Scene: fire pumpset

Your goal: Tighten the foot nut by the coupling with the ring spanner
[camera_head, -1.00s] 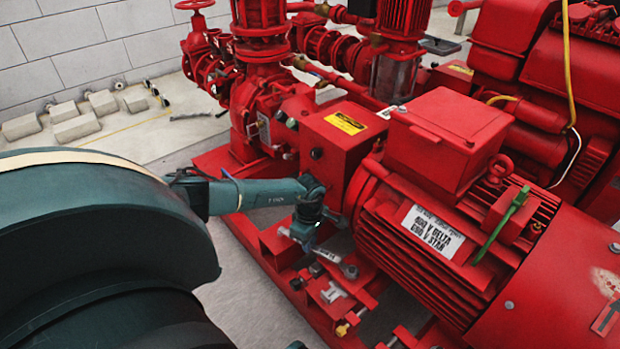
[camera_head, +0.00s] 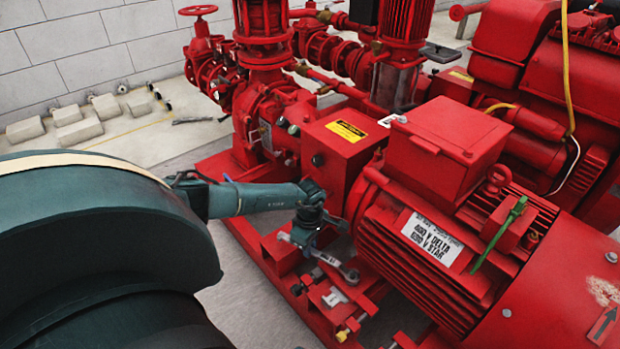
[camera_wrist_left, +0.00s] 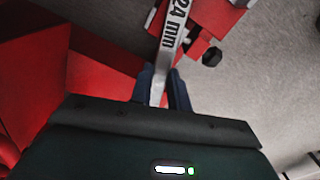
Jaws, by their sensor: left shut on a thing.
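My left gripper (camera_head: 306,236) is shut on a grey steel ring spanner (camera_head: 328,260), beside the red pump base below the box with the yellow label. The spanner slants down to the right, and its ring end lies by the motor's near foot. In the left wrist view my left gripper (camera_wrist_left: 164,88) has its dark fingers closed on the shank of the spanner (camera_wrist_left: 173,35), marked "24 mm". The ring end is out of that view. I cannot tell whether the ring is around the foot nut; the nut is not clearly seen. My right gripper is not in view.
The red motor (camera_head: 410,258) with a white voltage label stands right of the spanner. The red box (camera_head: 338,150) stands just behind my gripper. Red frame rails and brackets lie below. Bare floor (camera_head: 250,308) is free in front. Pale blocks lie by the wall.

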